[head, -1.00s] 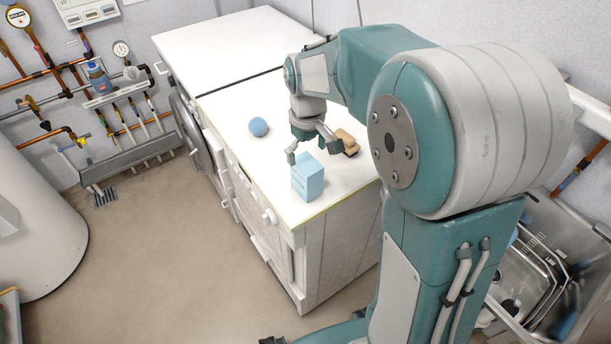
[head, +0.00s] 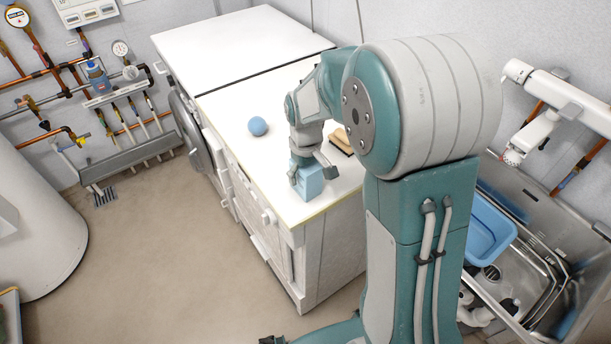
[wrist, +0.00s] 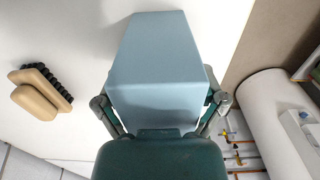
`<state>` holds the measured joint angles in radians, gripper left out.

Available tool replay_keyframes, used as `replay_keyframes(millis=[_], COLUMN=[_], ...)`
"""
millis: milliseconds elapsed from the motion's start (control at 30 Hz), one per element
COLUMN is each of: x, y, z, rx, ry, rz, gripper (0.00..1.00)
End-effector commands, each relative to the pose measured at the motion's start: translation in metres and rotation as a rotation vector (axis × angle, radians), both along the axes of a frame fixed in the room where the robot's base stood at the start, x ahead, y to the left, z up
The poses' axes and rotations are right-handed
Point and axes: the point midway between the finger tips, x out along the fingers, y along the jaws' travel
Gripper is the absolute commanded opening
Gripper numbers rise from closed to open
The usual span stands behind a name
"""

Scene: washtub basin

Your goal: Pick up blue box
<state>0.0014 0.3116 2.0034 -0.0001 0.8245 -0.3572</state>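The light blue box (head: 309,186) stands upright on the white counter top near its front corner. My gripper (head: 308,170) is above it and pointing down, with one finger on each side of the box. In the wrist view the box (wrist: 158,62) fills the space between the spread fingers of my gripper (wrist: 160,102). The fingers splay outward and look open, with no clear grip on the box. The gripper's body hides part of the box's top in the head view.
A blue ball (head: 257,126) lies on the white counter (head: 235,105) left of my gripper. A wooden brush (head: 342,141) lies close behind on the right; it also shows in the wrist view (wrist: 40,90). A metal sink with a blue tub (head: 487,232) is at right.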

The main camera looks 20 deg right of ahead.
Motion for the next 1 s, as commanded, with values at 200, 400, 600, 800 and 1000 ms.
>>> replay_keyframes(millis=[200, 400, 600, 800, 1000], x=[-0.001, -0.002, -0.001, -0.004, -0.036], y=[0.000, 0.000, 0.000, 0.001, 0.006], z=[-0.001, -0.002, 0.006, 0.036, 0.074], rx=[0.000, 0.000, 0.000, 0.000, 0.000], ry=[0.004, 0.005, 0.003, -0.001, -0.003], rz=[0.000, 0.000, 0.000, 0.001, 0.001], gripper=[0.29, 0.28, 0.22, 0.14, 0.14])
